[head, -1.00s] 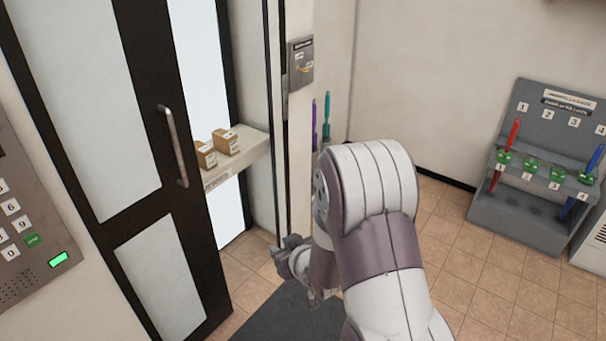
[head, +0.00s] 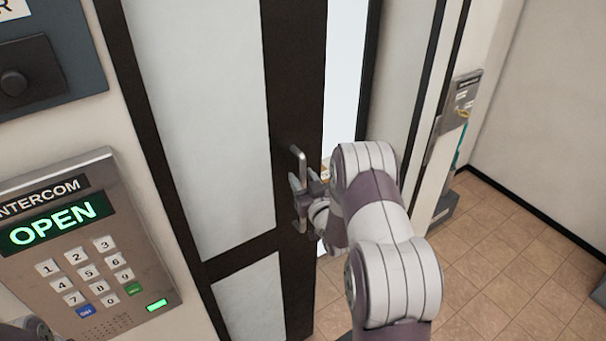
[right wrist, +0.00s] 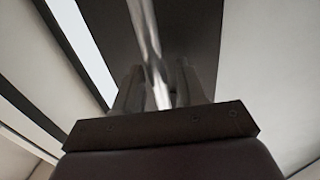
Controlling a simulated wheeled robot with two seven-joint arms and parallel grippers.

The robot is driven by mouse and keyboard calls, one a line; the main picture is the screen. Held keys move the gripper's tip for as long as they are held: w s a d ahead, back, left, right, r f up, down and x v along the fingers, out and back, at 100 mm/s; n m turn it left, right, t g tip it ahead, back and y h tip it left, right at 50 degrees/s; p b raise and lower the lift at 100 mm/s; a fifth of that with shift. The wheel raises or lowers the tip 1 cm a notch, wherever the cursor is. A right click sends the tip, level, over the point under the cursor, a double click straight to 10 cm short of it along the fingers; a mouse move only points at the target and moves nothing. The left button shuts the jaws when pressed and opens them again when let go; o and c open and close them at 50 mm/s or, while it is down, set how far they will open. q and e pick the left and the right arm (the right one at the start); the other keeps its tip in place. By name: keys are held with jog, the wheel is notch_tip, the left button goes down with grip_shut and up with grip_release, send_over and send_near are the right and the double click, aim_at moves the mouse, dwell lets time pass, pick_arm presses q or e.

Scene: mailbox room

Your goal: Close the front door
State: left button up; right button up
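The front door (head: 292,90) has a dark frame and frosted panels. It stands open, with a bright gap between its edge and the jamb at right. Its metal handle (head: 298,155) is a vertical bar on the dark stile. My right gripper (head: 300,192) is at the handle. In the right wrist view, the handle bar (right wrist: 144,30) runs between the two fingers of the gripper (right wrist: 160,88), with a small gap beside the right finger. A small part of my left arm or gripper (head: 36,330) shows at the bottom left corner; its fingers are not clear.
An intercom panel (head: 140,235) reading OPEN is on the wall at left, with a dark box (head: 40,75) above it. A grey wall unit (head: 456,105) is right of the doorway.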

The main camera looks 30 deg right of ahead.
jog(key=shift+w+d+f, duration=0.15)
jog(key=shift+w+f, duration=0.05)
jog(key=shift+w, duration=0.25)
jog(key=shift+s+r, duration=0.1)
jog(key=shift+s, duration=0.05)
grip_shut()
